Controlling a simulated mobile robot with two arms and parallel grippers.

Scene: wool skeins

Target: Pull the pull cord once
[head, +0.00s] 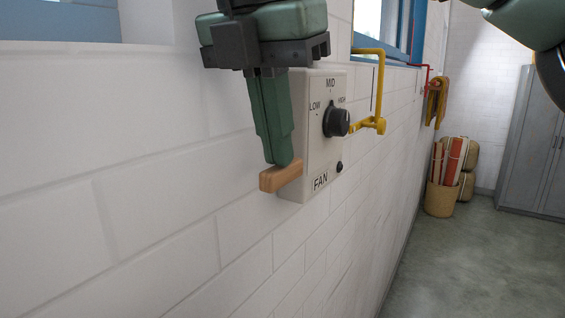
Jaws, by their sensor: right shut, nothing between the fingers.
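My right gripper (280,163) hangs down from the top of the head view, its green fingers shut and empty. Its fingertips are at a small tan wooden bar (281,178) by the lower left of the fan control box; I cannot tell whether they touch it. What the bar hangs from or is fixed to is hidden behind the gripper, so I cannot tell if it is the pull cord's handle. A thin dark vertical line (372,90) shows farther along the wall, too small to identify for sure. My left gripper is not in view.
The fan control box (314,168) with a black knob (336,121) is on the white brick wall (130,190). A yellow bent pipe or handle (376,124) sticks out beyond it. A basket (441,198) and a grey cabinet (540,150) stand farther off; the floor (470,270) at right is clear.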

